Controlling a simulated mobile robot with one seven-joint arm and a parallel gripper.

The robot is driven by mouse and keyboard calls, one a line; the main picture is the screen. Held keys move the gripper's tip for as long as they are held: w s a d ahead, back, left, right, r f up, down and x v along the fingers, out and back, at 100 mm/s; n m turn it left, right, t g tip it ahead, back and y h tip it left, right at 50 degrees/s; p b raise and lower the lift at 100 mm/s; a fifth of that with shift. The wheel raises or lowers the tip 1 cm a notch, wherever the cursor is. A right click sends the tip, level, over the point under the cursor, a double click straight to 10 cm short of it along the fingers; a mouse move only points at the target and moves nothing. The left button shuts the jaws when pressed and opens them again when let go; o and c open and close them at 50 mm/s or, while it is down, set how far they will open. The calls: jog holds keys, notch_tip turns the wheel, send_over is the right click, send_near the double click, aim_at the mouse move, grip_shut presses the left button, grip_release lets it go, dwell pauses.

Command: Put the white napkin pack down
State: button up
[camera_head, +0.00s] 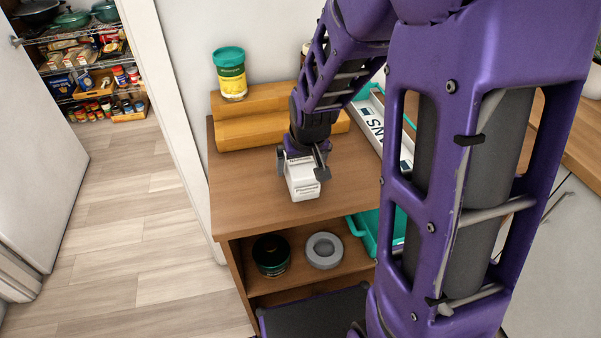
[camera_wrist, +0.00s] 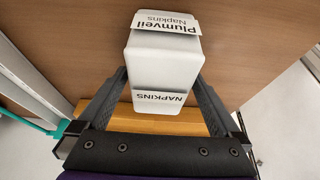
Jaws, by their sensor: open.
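The white napkin pack (camera_head: 302,178) rests on the wooden cabinet top (camera_head: 243,186), near its front edge. In the wrist view the napkin pack (camera_wrist: 164,62) shows labels reading "Plumveil Napkins" and "NAPKINS". My gripper (camera_head: 302,168) is above and around the pack, with one finger on each side. In the wrist view my gripper (camera_wrist: 163,80) is open, and gaps show between the fingers and the pack's sides. My arm hides part of the cabinet top behind the pack.
A wooden step riser (camera_head: 254,131) stands at the back, with a teal-lidded yellow canister (camera_head: 230,75) on it. A white tray with lettering (camera_head: 399,150) lies to the right. The shelf below holds a dark jar (camera_head: 271,256) and a grey ring (camera_head: 324,250). The top's left front is clear.

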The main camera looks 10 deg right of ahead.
jog(key=shift+f, duration=0.1)
jog(key=shift+c, duration=0.3)
jog(key=c, duration=1.3)
jog(key=shift+c, duration=0.2)
